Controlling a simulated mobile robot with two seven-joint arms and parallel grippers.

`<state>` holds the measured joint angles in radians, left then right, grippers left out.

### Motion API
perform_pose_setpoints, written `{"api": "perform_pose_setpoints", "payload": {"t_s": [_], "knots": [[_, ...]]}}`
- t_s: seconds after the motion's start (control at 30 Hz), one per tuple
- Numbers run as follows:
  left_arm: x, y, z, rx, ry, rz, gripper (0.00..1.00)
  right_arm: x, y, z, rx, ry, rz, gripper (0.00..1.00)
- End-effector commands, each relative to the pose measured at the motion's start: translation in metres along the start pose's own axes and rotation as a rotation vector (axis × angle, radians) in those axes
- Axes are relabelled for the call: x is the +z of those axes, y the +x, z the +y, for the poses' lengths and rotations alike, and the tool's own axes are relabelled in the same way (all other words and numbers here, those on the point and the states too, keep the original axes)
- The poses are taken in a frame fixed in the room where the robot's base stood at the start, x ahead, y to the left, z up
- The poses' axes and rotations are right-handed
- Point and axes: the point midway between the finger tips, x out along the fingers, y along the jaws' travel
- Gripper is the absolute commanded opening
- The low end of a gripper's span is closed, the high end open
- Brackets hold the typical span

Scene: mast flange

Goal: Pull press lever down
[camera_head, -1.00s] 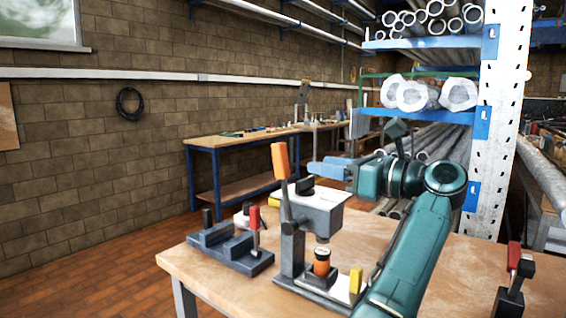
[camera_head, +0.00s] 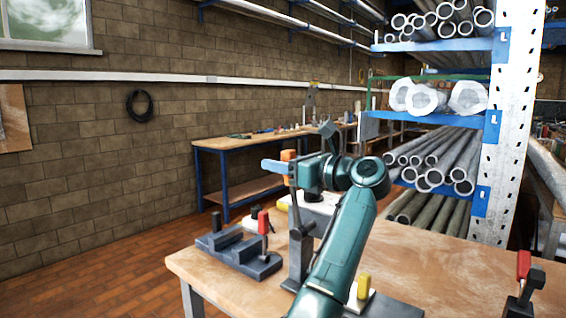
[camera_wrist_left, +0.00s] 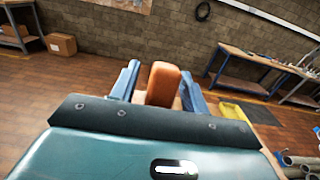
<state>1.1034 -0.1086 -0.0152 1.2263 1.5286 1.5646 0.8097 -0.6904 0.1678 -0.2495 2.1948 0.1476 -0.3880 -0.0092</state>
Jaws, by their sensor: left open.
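In the left wrist view the orange grip (camera_wrist_left: 163,85) stands between the two blue fingers. My left gripper (camera_head: 274,166) is open around it, with a narrow gap on the left side; contact on the right side is unclear. My right gripper is not in view.
A dark fixture with a red-handled clamp (camera_head: 262,222) sits left of the press. A yellow block (camera_head: 363,286) stands at its front right. Another red-handled clamp (camera_head: 523,266) is at the far right. The right part of the table (camera_head: 430,262) is mostly bare.

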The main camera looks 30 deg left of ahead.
Motion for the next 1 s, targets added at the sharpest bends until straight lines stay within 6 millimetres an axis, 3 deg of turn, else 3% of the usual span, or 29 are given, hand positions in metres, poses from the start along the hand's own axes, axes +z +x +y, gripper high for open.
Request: {"api": "perform_pose_setpoints", "payload": {"t_s": [0.23,0.77,1.0], "knots": [[-0.0002,0.0004,0.0001,0.0,0.0,0.0,0.44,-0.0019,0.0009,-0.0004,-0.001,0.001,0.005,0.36],[-0.0001,0.0001,0.0001,0.001,0.0,0.0,0.0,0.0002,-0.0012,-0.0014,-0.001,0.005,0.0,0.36],[0.0,0.0001,0.0001,0.001,0.0,0.0,0.0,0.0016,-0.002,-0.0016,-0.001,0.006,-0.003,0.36]]}}
